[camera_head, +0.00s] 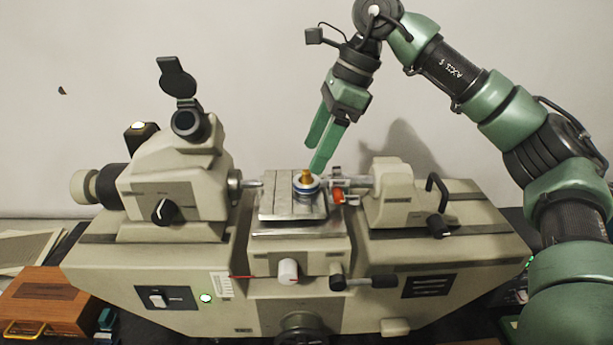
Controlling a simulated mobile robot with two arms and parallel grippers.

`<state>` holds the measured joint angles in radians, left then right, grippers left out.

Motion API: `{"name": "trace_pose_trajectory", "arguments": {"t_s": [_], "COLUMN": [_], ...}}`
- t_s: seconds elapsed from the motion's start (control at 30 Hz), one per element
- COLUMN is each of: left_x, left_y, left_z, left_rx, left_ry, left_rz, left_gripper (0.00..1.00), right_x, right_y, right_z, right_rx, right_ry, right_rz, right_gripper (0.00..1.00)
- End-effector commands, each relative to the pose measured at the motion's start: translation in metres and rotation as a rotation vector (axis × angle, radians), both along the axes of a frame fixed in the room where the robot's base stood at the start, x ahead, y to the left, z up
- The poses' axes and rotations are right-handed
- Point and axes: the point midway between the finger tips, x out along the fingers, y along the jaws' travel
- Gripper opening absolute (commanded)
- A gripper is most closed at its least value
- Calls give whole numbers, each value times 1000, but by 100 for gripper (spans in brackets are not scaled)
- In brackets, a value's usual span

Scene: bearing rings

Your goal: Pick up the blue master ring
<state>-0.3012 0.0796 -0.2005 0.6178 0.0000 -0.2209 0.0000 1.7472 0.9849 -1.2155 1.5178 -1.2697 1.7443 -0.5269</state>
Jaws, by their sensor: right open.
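The blue master ring (307,186) sits on the small metal stage (283,207) in the middle of the measuring machine. A brass-coloured piece (306,175) stands in or on the ring; I cannot tell which. My right gripper (313,158) comes in from the upper right, with green fingers pointing down and left. It is open and empty, its fingertips a little above the ring in the picture. My left gripper is not in view.
The machine's beige left head (180,185) with eyepiece and right tailstock (392,190) flank the stage. A red-orange part (338,197) is close right of the ring. A wooden box (50,298) lies at lower left.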

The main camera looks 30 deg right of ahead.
Motion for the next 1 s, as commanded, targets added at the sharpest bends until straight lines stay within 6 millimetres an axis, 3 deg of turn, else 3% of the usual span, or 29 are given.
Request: {"name": "trace_pose_trajectory", "arguments": {"t_s": [0.33,0.63,0.67,0.9,1.0], "left_x": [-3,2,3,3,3], "left_y": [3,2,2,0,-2], "left_z": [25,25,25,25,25], "left_rx": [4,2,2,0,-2], "left_ry": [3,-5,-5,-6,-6], "left_rz": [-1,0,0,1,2], "left_gripper": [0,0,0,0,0], "right_x": [2,4,4,4,4], "right_y": [13,15,15,15,15], "right_z": [-44,-52,-52,-52,-51], "right_rx": [1,3,3,3,4], "right_ry": [2,0,0,0,-2], "right_rz": [-1,-2,-2,-2,-2], "right_gripper": [70,70,67,0,0]}}
